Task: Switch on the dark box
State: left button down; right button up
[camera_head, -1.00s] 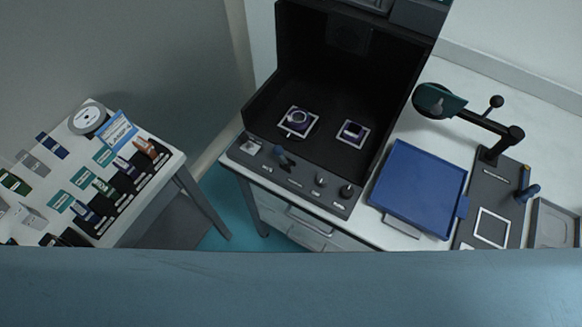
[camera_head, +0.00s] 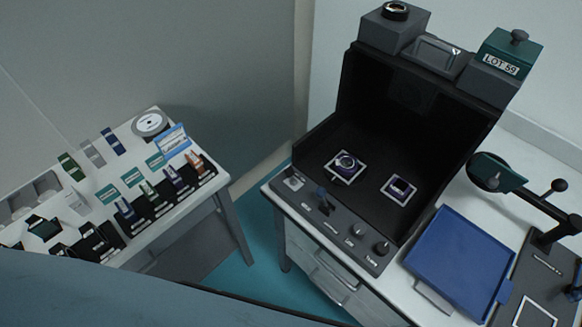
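The dark box (camera_head: 325,137) stands open-fronted on the white table, black inside. Small labels are too small to read surely. Neither of my grippers is in view.
A blue tray (camera_head: 458,262) lies right of the box, near a dark stand with an arm (camera_head: 530,196). A green LOT 59 box (camera_head: 508,56) sits on top. A left table (camera_head: 205,207) holds several small items. A floor gap (camera_head: 262,240) separates the tables.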

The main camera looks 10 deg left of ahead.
aim_at(289, 172)
jog(key=z, duration=1.55)
jog(key=k, duration=0.4)
jog(key=u, duration=1.2)
